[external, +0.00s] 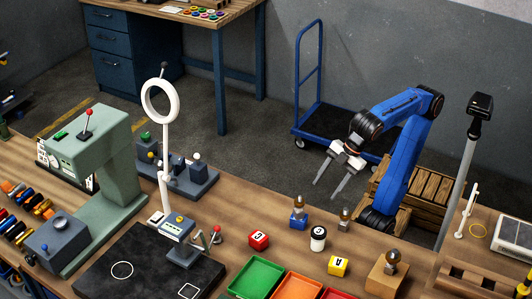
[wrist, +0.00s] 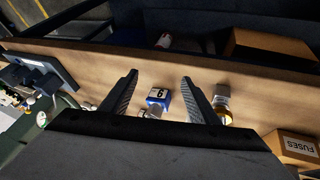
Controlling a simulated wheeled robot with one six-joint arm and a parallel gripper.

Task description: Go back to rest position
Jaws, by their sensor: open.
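My gripper (external: 328,190) hangs from my blue arm above the back edge of the bench, fingers pointing down and to the left. Its two fingers are apart with nothing between them in the external view. In the wrist view my gripper (wrist: 158,78) is also open. A blue block (external: 298,222) with a rounded piece on top stands on the bench below the gripper in the external view.
A red cube (external: 258,240), a black-and-white cylinder (external: 318,235), a yellow cube (external: 338,264) and a green tray (external: 255,278) are on the bench. A white ring on a stand (external: 162,101) rises at left. A grey post (external: 458,190) stands right of my arm. A blue cart (external: 335,130) is behind.

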